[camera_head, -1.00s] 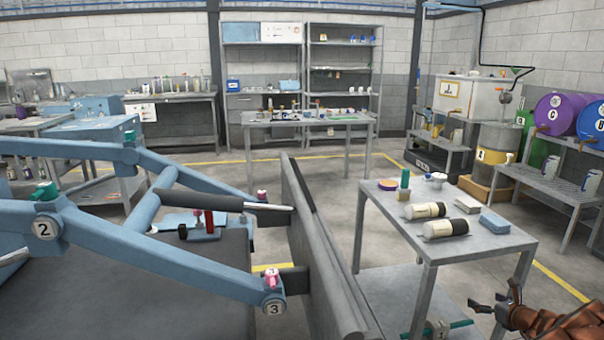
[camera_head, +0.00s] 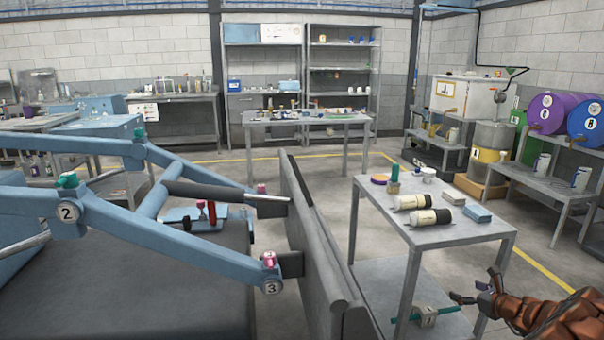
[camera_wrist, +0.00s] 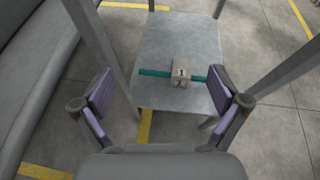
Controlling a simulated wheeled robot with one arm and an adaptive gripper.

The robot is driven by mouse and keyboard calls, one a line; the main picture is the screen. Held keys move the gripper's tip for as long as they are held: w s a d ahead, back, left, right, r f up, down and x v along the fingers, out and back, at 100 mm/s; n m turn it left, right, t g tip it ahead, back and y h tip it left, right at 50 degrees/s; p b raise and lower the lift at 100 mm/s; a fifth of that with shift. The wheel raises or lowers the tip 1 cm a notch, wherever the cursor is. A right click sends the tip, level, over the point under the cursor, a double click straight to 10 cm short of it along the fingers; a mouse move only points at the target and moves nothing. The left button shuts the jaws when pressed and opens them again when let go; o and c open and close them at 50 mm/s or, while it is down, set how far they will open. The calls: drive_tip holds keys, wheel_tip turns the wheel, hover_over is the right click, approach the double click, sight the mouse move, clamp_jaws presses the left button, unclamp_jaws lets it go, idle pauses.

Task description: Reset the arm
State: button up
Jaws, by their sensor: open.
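My gripper (camera_head: 478,292) is at the lower right in the head view, beside the front right leg of the small metal table (camera_head: 490,233). In the wrist view my gripper (camera_wrist: 162,105) shows its two purple-padded fingers spread apart, with nothing between them. The block also shows in the head view (camera_head: 428,316). The gripper is apart from it.
A blue lift frame (camera_head: 130,225) with numbered joints fills the left. Drums (camera_head: 547,113) stand at the right. Open floor lies behind the table.

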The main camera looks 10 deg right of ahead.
drive_tip(key=w+a+r+n+g+y+p, duration=0.15)
drive_tip(key=a+r+n, duration=0.35)
drive_tip(key=a, duration=0.6)
drive_tip(key=a+r+n+g+y+p, duration=0.1)
drive_tip(key=a+r+n+y+p, duration=0.2)
drive_tip(key=a+r, duration=0.6)
drive_tip(key=a+r+n+g+y+p, duration=0.1)
drive_tip(key=a+r+n+g+y, duration=0.3)
drive_tip(key=a, duration=0.8)
drive_tip(key=s+a+r+n+g+p, duration=0.15)
drive_tip(key=s+a+r+n, duration=0.4)
drive_tip(key=a, duration=0.55)
drive_tip(key=s+a+r+n+g+h+p, duration=0.25)
drive_tip(key=s+a+n, duration=0.25)
drive_tip(key=s, duration=0.4)
drive_tip(key=s+a+r+n+g+h+p, duration=0.1)
drive_tip(key=s+a+r+n+g+p, duration=0.25)
drive_tip(key=s+a, duration=0.45)
drive_tip(key=s+d+r+n+h+p, duration=0.1)
drive_tip(key=s+d+n+h+p, duration=0.1)
drive_tip(key=s, duration=0.8)
drive_tip(key=s+d+r+n+g+h+p, duration=0.1)
drive_tip(key=s+d+n+h, duration=0.3)
drive_tip(key=s, duration=0.7)
drive_tip(key=d+n+p, duration=0.1)
drive_tip(key=d+n, duration=0.1)
drive_tip(key=d, duration=0.2)
drive_tip(key=shift+s+r, duration=0.25)
drive_tip(key=shift+s, duration=0.05)
